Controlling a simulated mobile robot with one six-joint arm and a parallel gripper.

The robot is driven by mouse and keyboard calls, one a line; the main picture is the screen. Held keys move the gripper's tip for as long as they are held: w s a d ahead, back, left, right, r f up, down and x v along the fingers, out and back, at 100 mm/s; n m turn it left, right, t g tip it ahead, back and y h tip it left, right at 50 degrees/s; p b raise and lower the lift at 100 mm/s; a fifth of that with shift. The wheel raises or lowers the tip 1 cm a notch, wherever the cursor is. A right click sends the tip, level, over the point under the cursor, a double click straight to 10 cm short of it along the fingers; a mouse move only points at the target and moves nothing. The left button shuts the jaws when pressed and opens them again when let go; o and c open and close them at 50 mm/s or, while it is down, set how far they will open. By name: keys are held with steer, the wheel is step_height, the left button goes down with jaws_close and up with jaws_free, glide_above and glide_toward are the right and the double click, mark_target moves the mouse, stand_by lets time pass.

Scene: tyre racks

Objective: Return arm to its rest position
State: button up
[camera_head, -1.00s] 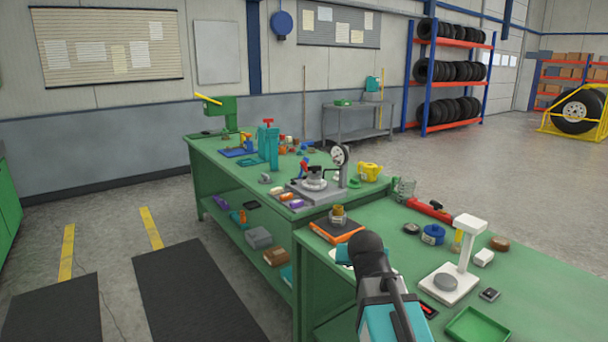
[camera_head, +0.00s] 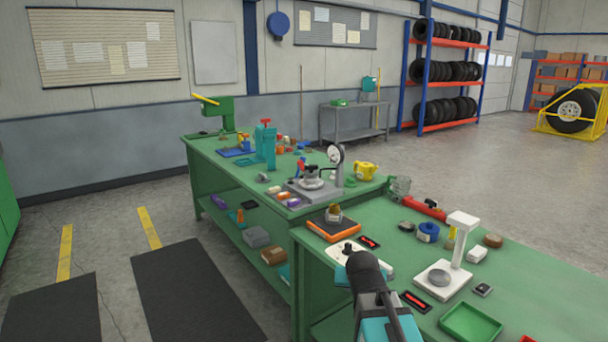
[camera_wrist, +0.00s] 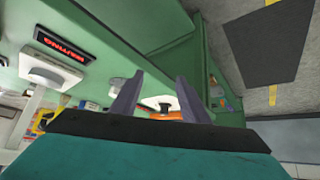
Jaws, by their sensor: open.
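My arm rises from the bottom of the head view, teal and dark grey, in front of the near green bench (camera_head: 385,232). In the wrist view my gripper (camera_wrist: 158,95) shows two grey fingers set well apart, with nothing held between them. The fingertips are hidden in the head view. Beyond the fingers in the wrist view are a white device and an orange-edged item on the bench (camera_wrist: 130,70).
The near bench holds a white stand (camera_head: 455,260), a green tray (camera_head: 470,322), a blue roll (camera_head: 428,232) and an orange-edged plate (camera_head: 335,229). A second green bench (camera_head: 225,160) stands behind. Open floor (camera_head: 530,180) lies to the right, dark mats (camera_head: 195,295) to the left.

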steer(key=s+d+f+g, duration=0.1)
steer(key=s+f+g, duration=0.1)
steer(key=s+f, duration=0.6)
steer(key=s+d+f+g+p, duration=0.1)
steer(key=s+f+g, duration=0.15)
steer(key=f, duration=1.05)
steer(key=s+d+f+g, duration=0.1)
steer(key=s+f+g, duration=0.1)
steer(key=s+f, duration=0.6)
steer(key=s+f+g, duration=0.2)
steer(key=s+f, duration=0.3)
steer(key=s, duration=0.3)
steer(key=s+a+f+n+g+y, duration=0.1)
steer(key=s+f+g, duration=0.1)
steer(key=s+f, duration=0.4)
steer(key=s+a+f+n+g, duration=0.1)
steer(key=s+f, duration=0.4)
steer(key=s, duration=0.6)
steer(key=shift+f+g+y+p, duration=0.25)
steer(key=shift+g+p, duration=0.2)
steer(key=shift+g, duration=0.3)
